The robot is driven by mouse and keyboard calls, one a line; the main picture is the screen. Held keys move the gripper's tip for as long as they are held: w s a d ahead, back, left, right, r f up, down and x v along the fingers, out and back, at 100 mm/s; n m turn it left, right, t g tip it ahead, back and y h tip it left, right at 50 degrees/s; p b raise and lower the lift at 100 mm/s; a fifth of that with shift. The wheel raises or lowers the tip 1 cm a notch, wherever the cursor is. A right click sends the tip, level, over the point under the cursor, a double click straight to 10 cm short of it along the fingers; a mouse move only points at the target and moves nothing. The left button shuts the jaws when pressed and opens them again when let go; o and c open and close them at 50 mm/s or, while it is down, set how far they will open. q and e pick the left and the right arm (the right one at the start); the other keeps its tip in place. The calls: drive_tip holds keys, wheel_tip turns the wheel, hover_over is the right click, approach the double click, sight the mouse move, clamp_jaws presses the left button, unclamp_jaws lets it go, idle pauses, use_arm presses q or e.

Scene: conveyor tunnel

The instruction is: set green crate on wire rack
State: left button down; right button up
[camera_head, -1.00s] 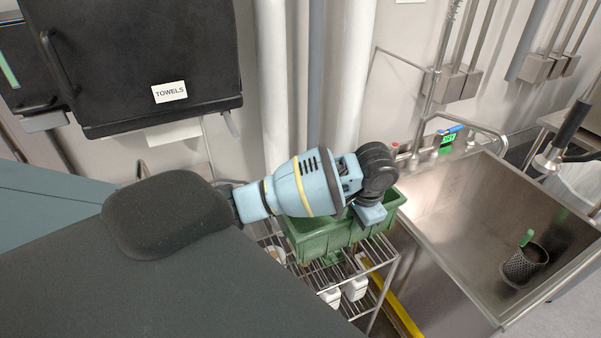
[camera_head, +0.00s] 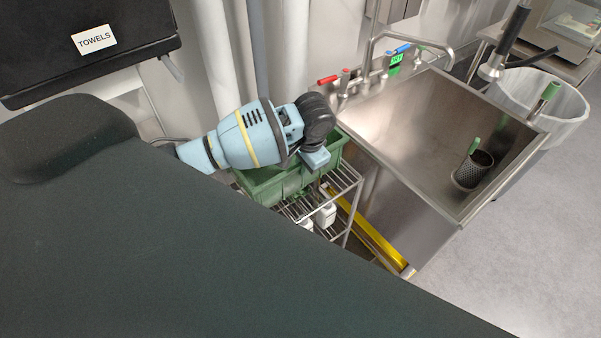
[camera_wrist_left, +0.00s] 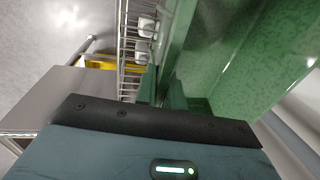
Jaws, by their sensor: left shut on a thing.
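The green crate (camera_head: 268,187) is in the middle of the head view, partly hidden behind my left arm. It is over the top of the wire rack (camera_head: 302,207); I cannot tell whether its base touches the wires. My left gripper (camera_head: 314,160) is at the crate's upper edge, its fingertips largely hidden in the head view. In the left wrist view, the gripper (camera_wrist_left: 163,92) is shut on the wall of the green crate (camera_wrist_left: 235,60), which fills the right side. The wire rack (camera_wrist_left: 131,48) shows beside it. My right gripper is out of view.
A steel sink (camera_head: 420,125) stands right of the rack, holding a dark mesh cup (camera_head: 472,170). White bottles (camera_head: 325,215) are on the rack below. A yellow bar (camera_head: 370,235) lies between rack and sink. A black towel dispenser (camera_head: 85,50) hangs at upper left. Open floor lies at right.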

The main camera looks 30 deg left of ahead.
use_arm(q)
drive_tip(key=shift+f, duration=2)
drive_tip(key=c, duration=1.5)
unclamp_jaws()
wheel_tip(320, 180, up, 12)
drive_tip(key=d, duration=0.2)
drive_tip(key=shift+s+f, duration=0.15)
drive_tip(key=shift+s, duration=0.3)
drive_tip(key=s+d+f+t+h, duration=0.25)
drive_tip(key=s+d+f, duration=0.2)
drive_tip(key=f, duration=0.45)
drive_tip(key=s+d+f+t+h, duration=0.2)
drive_tip(key=s+d+f+h, duration=0.15)
drive_tip(key=d+f, duration=0.4)
drive_tip(key=s+a+f+n+t+y, duration=0.1)
drive_tip(key=s+a+f+t, duration=0.1)
drive_tip(key=s, duration=0.6)
drive_tip(key=s+a+f+n+t+y, duration=0.1)
drive_tip(key=s+a+f, duration=0.3)
drive_tip(key=s, duration=0.5)
drive_tip(key=shift+s+a+f+t, duration=0.15)
drive_tip(key=shift+a+f+t, duration=0.1)
drive_tip(key=shift+a+t, duration=0.5)
